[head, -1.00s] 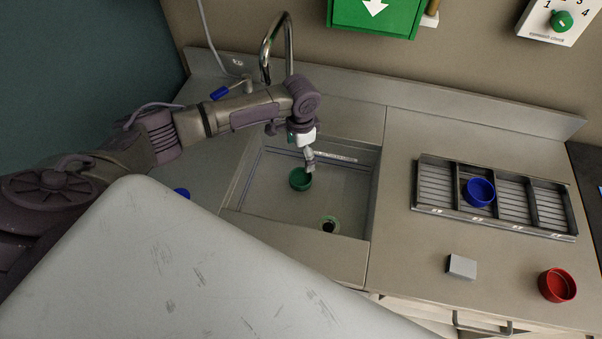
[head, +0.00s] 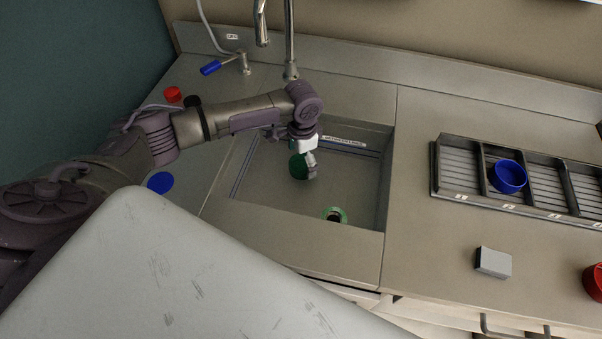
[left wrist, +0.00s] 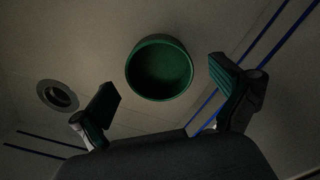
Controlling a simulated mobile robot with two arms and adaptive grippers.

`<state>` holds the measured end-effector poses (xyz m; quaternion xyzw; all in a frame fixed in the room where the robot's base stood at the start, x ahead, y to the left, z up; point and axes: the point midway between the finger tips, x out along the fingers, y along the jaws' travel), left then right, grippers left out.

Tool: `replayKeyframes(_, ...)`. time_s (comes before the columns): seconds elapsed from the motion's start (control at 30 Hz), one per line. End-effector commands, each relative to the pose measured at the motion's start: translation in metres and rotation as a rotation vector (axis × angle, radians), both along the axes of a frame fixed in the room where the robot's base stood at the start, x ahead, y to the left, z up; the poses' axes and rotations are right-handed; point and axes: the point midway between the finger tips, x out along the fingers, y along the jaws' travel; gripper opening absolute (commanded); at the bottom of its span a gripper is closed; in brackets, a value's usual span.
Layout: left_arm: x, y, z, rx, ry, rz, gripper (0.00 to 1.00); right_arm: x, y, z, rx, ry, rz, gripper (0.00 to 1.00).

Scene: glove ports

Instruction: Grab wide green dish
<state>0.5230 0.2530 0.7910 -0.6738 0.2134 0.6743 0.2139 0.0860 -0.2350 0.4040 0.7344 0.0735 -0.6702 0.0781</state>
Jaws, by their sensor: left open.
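The wide green dish (head: 298,167) is in the sink basin, partly behind my left gripper (head: 306,170) in the head view. In the left wrist view the round green dish (left wrist: 160,68) shows its open top, a little beyond the fingertips and between their lines. My left gripper (left wrist: 168,94) is open, one finger at each side, with nothing between the pads. The gripper points down into the basin. I cannot tell from these views whether a finger touches the dish. My right gripper is not in view.
To the right are a divided tray (head: 465,165) with a blue dish (head: 508,176), a grey block (head: 494,262) and a red dish (head: 594,282).

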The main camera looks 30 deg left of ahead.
Motion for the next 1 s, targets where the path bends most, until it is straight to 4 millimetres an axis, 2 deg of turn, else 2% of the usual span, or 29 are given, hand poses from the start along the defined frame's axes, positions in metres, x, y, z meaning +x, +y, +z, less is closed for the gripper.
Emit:
replayKeyframes(0.03,0.0003,-0.0002,-0.0072,0.000,-0.001,-0.001,1.00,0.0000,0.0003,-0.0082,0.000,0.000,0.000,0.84)
replayKeyframes(0.3,0.0000,-0.0006,-0.0052,0.000,0.000,0.000,0.98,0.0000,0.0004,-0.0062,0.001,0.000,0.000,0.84)
replayKeyframes(0.57,0.0000,-0.0007,-0.0053,0.000,0.000,0.000,0.55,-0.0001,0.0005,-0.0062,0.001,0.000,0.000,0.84)
replayKeyframes(1.0,0.0002,-0.0008,0.0001,-0.001,0.000,0.000,0.55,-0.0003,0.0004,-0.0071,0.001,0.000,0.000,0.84)
